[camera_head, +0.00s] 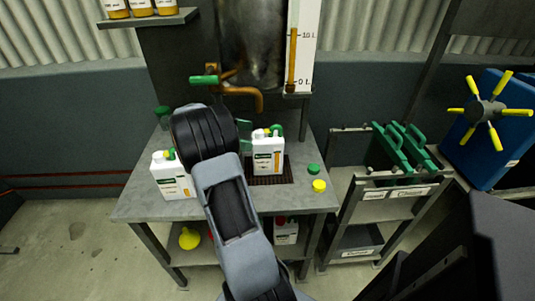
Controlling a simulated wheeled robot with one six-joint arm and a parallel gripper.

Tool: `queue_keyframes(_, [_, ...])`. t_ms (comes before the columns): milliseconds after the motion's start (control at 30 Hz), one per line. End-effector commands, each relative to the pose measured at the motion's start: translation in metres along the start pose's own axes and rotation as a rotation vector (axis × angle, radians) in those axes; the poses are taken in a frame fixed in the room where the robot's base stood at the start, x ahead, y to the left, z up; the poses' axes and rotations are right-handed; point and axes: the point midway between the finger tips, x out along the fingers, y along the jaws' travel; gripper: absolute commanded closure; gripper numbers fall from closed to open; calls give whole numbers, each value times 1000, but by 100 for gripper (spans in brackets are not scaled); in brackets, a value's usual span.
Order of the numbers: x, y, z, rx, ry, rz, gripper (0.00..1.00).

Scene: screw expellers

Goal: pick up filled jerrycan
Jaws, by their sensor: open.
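I cannot tell how full either is. My gripper (246,135) is mostly hidden behind my wrist; two greenish finger ends show, spread apart. They are just left of the grate jerrycan and appear empty. Whether they touch it is unclear.
The steel table (319,203) carries a green cap (313,169) and a yellow cap (319,186) at right. The copper tap (244,92) and tank (250,45) are behind. A rack (383,190) stands right. A yellow funnel (189,239) sits on the lower shelf.

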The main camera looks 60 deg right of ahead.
Motion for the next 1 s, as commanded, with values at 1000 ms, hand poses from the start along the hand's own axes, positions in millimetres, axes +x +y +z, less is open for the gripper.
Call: queue_keyframes(1000, [55,-3,2,-2,0,0,16])
